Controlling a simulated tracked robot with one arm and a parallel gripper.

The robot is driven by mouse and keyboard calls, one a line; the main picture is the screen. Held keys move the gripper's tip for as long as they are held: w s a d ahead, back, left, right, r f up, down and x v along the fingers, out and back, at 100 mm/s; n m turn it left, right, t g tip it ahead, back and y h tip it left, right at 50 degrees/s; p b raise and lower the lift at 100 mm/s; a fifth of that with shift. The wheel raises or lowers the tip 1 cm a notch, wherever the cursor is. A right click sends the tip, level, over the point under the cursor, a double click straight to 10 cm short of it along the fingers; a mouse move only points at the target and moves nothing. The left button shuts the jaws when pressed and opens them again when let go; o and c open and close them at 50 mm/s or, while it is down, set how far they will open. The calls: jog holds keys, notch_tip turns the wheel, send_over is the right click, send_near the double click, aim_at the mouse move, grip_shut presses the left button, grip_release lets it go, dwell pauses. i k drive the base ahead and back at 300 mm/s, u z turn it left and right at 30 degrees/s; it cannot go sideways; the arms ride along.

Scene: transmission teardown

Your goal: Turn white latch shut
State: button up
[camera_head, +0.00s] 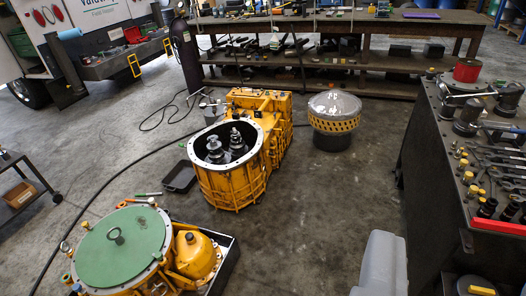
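I cannot make out a white latch anywhere in this view. A white truck body (98,20) with open side gear stands at the upper left, too far and small for any latch on it to be told. My gripper is not in view. A smooth grey shape (382,266) rises from the bottom edge, right of centre; I cannot tell what it is.
An open yellow transmission housing (229,186) stands mid-floor. A yellow unit with a green cover (121,258) is at the lower left. A silver-domed part (335,104) stands behind. A tool bench (434,170) is right, a long bench (345,22) at back.

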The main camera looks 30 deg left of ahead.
aim_at(151, 201)
jog(key=i, duration=2.8)
jog(key=u, duration=2.75)
jog(key=i, duration=1.05)
